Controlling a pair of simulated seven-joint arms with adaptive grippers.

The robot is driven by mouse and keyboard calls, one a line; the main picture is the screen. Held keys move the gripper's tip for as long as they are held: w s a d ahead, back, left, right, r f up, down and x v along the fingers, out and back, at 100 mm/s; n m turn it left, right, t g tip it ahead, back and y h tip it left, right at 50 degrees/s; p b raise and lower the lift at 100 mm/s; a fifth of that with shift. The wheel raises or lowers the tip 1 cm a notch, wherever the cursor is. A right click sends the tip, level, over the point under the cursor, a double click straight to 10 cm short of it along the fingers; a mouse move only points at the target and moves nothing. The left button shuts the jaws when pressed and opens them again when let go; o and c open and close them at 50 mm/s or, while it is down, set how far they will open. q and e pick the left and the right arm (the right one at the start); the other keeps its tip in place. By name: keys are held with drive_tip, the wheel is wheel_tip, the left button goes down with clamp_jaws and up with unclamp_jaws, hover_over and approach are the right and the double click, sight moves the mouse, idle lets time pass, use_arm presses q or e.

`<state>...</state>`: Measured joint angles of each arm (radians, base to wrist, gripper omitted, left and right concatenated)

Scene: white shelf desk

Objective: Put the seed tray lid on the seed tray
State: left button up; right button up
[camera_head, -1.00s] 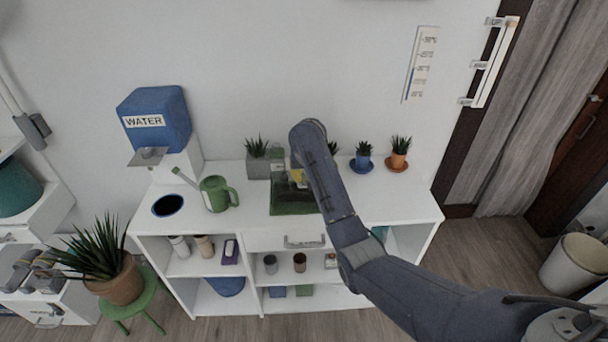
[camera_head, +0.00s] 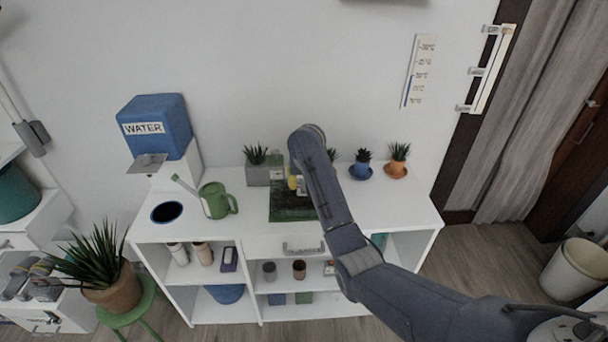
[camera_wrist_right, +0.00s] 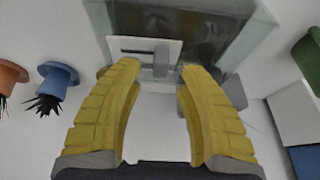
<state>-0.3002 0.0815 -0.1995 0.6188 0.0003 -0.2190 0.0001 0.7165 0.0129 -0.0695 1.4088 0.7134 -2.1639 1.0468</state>
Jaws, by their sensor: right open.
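The dark green seed tray (camera_head: 293,213) sits on the white desk top, partly hidden by my right arm. My right gripper (camera_head: 295,184) is above its back part, mostly hidden behind my wrist. In the right wrist view its two yellow fingers (camera_wrist_right: 155,75) are open. A grey tab on a white plate (camera_wrist_right: 145,50) lies just beyond the fingertips, in line with the gap between them. A clear, greenish walled piece (camera_wrist_right: 255,35) surrounds dark contents there. I cannot tell where the lid ends and the tray begins. My left gripper is not in view.
A green watering can (camera_head: 215,202) and a blue water dispenser (camera_head: 156,127) stand left of the tray. A grey planter (camera_head: 257,173) is behind it. Blue (camera_head: 361,170) and orange (camera_head: 396,169) plant pots stand at the right. Desk space right of my arm is clear.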

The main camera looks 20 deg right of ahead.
drive_tip(key=v, duration=1.1)
drive_tip(key=shift+r, duration=0.15)
